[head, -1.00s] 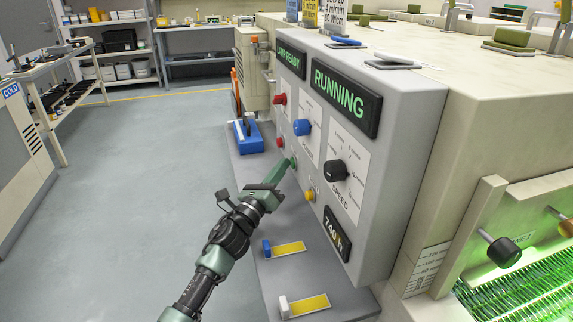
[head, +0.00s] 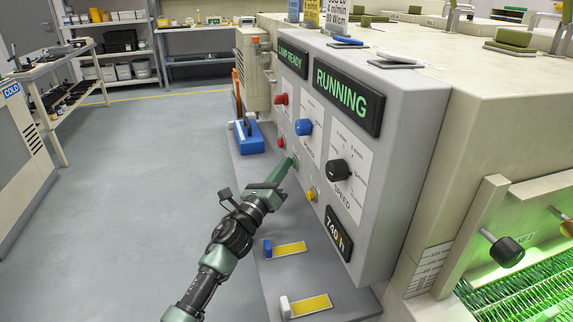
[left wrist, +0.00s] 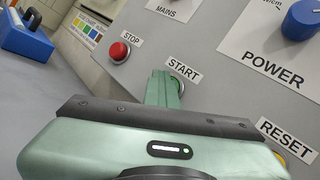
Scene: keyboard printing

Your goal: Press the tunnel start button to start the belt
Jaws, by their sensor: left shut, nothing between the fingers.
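The grey control panel (head: 405,110) shows a RUNNING display (head: 347,98) in lit green letters. The START button (left wrist: 181,82) is green with a pale ring, below its label in the left wrist view. It is partly hidden behind my left gripper (left wrist: 166,82), whose green fingers are closed together and empty. The fingertips are at the button, but I cannot tell whether they touch or press it. In the head view my left gripper (head: 287,165) reaches the lower part of the panel and covers the button. My right gripper is not in view.
The red STOP button (left wrist: 118,51) is just left of the fingers. The blue POWER knob (head: 304,127), black SPEED knob (head: 338,170) and yellow RESET button (head: 312,194) are close by. A blue box-like object (head: 249,137) sits on the ledge. Floor at left is clear.

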